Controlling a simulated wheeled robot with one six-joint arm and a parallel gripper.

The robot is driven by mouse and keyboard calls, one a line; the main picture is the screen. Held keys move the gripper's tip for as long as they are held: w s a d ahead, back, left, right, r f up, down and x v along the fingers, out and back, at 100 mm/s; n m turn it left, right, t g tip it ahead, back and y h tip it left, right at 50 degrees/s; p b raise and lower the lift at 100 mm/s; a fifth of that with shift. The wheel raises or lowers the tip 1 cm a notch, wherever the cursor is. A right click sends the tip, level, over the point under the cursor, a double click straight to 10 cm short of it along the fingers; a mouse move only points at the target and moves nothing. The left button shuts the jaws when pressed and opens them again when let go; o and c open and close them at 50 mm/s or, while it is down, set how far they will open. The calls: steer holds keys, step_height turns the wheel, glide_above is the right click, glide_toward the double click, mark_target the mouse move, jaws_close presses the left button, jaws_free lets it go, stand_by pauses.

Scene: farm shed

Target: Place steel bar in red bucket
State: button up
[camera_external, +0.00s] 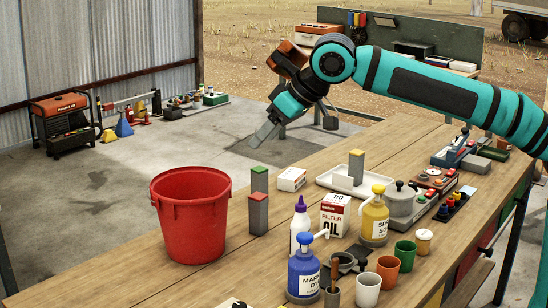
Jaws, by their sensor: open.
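The red bucket (190,215) stands upright on the left part of the wooden workbench. I see its outside and open rim, but not its floor. To its right stand two upright grey bars, one with a green top (259,181) and one with a red top (258,217) in front of it. Which one is the steel bar, I cannot tell. My gripper (261,136) is open, tilted down and left, above and behind the bars, apart from them. I see nothing held.
A white and red box (292,179), an oil filter box (335,214), a white bottle (300,224), a blue bottle (303,272) and a yellow bottle (375,217) crowd the bench right of the bars. Cups (387,271) stand near the front. Bare wood lies left of the blue bottle.

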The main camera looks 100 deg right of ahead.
steer(key=s+a+f+n+t+y, duration=0.1)
steer(key=s+a+n+t, duration=0.15)
steer(key=s+a, duration=0.55)
steer(key=s+a+f+n+t, duration=0.1)
steer(key=s+a+t, duration=0.3)
steer(key=s, duration=0.8)
steer(key=s+a+f+n+t+y, duration=0.1)
steer(key=s+a+f+t, duration=0.1)
steer(key=s+f, duration=0.3)
steer(key=s+a+f+n+t, duration=0.1)
steer(key=s+a+f, duration=0.3)
steer(key=s, duration=0.8)
steer(key=shift+s+a+f+t+y, duration=0.25)
steer(key=shift+f+t+y, duration=0.2)
steer(key=shift+f, duration=0.35)
